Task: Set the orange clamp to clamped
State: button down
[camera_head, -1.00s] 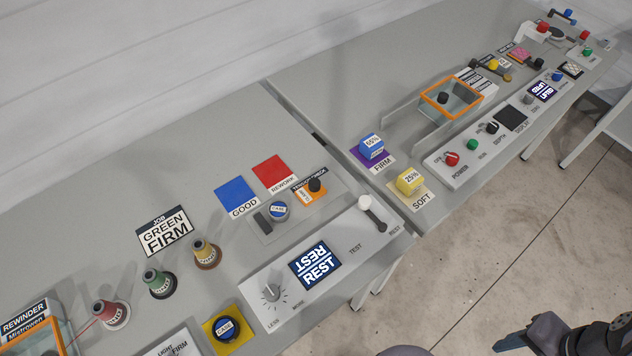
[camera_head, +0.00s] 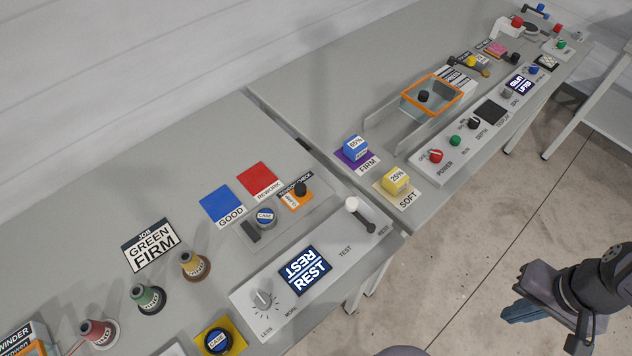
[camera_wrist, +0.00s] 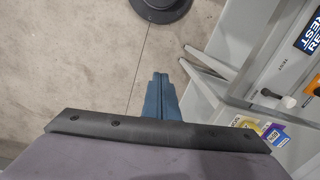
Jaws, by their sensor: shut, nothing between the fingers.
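A small orange piece with a white label and a black knob (camera_head: 298,197) sits on a grey plate by the "tension check" label on the near bench. It looks like the orange clamp; its setting is too small to read. My gripper (camera_head: 518,312) is at the lower right, over the floor and well apart from the bench and the orange piece. Its blue fingers are together and empty; they also show in the wrist view (camera_wrist: 155,100).
A lever with a white knob (camera_head: 352,204) and a REST display (camera_head: 305,270) are on the panel in front of the plate. A round blue-topped part (camera_head: 265,216) sits left of the orange piece. An orange-framed clear box (camera_head: 432,95) stands on the far bench. Open floor surrounds my gripper.

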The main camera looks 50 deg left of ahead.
aim_at(297, 194)
jog(key=w+a+n+g+y+b, duration=0.1)
jog(key=w+a+n, duration=0.25)
jog(key=a, duration=0.65)
jog(key=w+a+n+y+b, duration=0.1)
jog(key=w+a+n+y, duration=0.3)
jog(key=a, duration=0.6)
jog(key=s+a+n+g, duration=0.1)
jog(key=s+a+n, duration=0.1)
jog(key=a, duration=1)
jog(key=s+a+n+g+b, duration=0.1)
jog(key=a+n, duration=0.4)
jog(key=a, duration=0.7)
jog(key=shift+s+g+b, duration=0.3)
jog(key=shift+s+g, duration=0.25)
jog(key=shift+g, duration=0.25)
jog(key=p+x, duration=0.2)
jog(key=x, duration=0.7)
jog(key=shift+p, duration=0.35)
jog(key=s, duration=0.1)
jog(key=p, duration=0.1)
jog(key=s+a, duration=0.1)
jog(key=shift+s+f, duration=0.3)
jog(key=shift+s, duration=0.05)
jog(key=shift+s+a+f+p, duration=0.1)
jog(key=shift+s+a+p, duration=0.05)
jog(key=shift+s+p, duration=0.5)
